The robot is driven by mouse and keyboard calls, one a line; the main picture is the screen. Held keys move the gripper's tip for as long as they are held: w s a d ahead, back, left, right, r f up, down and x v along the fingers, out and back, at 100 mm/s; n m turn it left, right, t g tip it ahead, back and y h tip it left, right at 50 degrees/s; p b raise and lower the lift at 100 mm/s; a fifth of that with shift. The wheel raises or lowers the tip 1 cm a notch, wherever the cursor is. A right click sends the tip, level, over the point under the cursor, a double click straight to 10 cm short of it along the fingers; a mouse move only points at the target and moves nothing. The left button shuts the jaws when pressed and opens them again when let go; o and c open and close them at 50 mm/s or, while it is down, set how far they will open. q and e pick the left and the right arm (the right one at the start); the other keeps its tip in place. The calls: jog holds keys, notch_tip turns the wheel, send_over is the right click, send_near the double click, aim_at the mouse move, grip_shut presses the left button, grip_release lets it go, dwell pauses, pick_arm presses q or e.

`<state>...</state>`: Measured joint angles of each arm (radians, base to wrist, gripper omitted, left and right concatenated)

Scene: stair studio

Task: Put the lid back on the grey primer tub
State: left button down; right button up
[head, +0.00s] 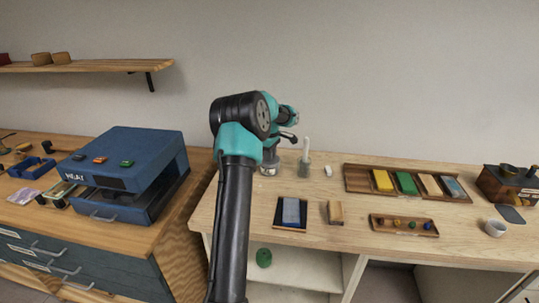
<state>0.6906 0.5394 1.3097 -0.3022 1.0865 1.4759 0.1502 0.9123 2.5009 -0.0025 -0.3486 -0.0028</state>
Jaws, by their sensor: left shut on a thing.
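My left arm rises from the bottom of the head view and bends away toward the back of the workbench. My left gripper (289,136) is small and far off there, partly hidden by my own arm. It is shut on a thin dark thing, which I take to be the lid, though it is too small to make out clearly. A greyish tub (269,168) stands on the bench just below and left of the gripper, its upper part hidden by my arm. The gripper is above the tub's level and apart from it. My right gripper is not in view.
A clear beaker with a white stick (306,160) stands close right of the gripper. A blue machine (120,160) stands on the left cabinet.

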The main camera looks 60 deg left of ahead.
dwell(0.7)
pick_arm(q)
jog(key=shift+c, duration=2.3)
grip_release()
jog(key=shift+r, duration=3.5)
jog(key=shift+c, duration=0.2)
grip_shut()
jog(key=shift+f, duration=2.65)
